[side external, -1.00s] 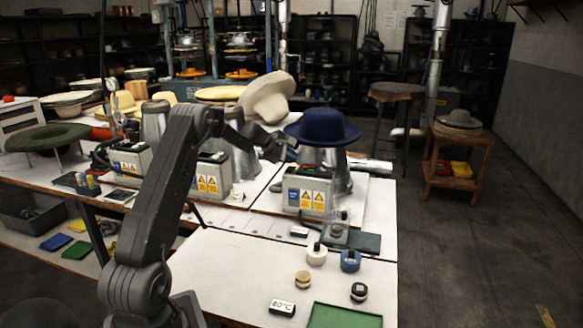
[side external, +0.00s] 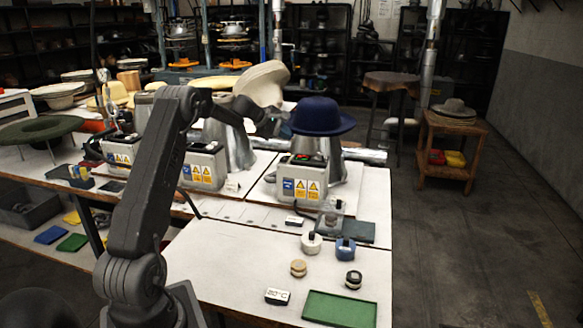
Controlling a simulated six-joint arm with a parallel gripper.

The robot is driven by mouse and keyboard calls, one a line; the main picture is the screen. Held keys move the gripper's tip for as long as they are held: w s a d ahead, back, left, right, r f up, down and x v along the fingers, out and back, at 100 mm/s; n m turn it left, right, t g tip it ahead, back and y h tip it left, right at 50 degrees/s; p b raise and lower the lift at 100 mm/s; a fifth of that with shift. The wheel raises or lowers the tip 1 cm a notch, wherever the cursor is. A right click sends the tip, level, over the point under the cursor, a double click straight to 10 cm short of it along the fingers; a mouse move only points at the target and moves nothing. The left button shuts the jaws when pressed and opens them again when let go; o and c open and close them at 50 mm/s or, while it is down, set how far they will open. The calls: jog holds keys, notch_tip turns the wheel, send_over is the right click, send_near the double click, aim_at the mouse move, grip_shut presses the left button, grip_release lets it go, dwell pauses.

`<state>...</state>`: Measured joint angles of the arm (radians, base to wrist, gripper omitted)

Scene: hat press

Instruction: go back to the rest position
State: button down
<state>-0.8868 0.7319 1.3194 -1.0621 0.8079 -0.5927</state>
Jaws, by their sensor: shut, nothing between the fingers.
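My gripper (side external: 270,124) is at the end of my raised arm, small and dark in the side external view, just left of the blue hat. It is shut and empty. The dark blue felt hat (side external: 318,118) sits brim down on a metal press form (side external: 330,165) at the back right of the bench. My gripper appears close to the hat's brim, but I cannot tell the exact gap. A cream hat body (side external: 262,83) stands tilted behind my gripper, over another metal form (side external: 232,140).
Press control boxes (side external: 302,178) with warning labels stand below the forms. A green hat (side external: 38,130) is at left. The white tabletop (side external: 225,260) has free room.

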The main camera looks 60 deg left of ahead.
jog(key=s+d+r+m+g, duration=0.1)
jog(key=s+d+r+m, duration=0.2)
jog(key=d, duration=0.7)
jog(key=s+d+r+m+g+h, duration=0.1)
jog(key=d+r+m, duration=0.35)
jog(key=d, duration=0.55)
jog(key=s+d+r+m+g, duration=0.15)
jog(key=d+m, duration=0.25)
jog(key=d, duration=0.6)
jog(key=s+d+m, duration=0.6)
jog(key=s+d, duration=0.4)
jog(key=s, duration=0.1)
jog(key=s+d+f+m+y, duration=0.1)
jog(key=s+d+f+m, duration=0.1)
jog(key=s, duration=0.4)
jog(key=s+d+f+m+g, duration=0.1)
jog(key=s+d+f+m, duration=0.1)
jog(key=s+m, duration=0.3)
jog(key=shift+s+d+f+y, duration=0.15)
jog(key=shift+s+d+y, duration=0.4)
jog(key=shift+s, duration=0.55)
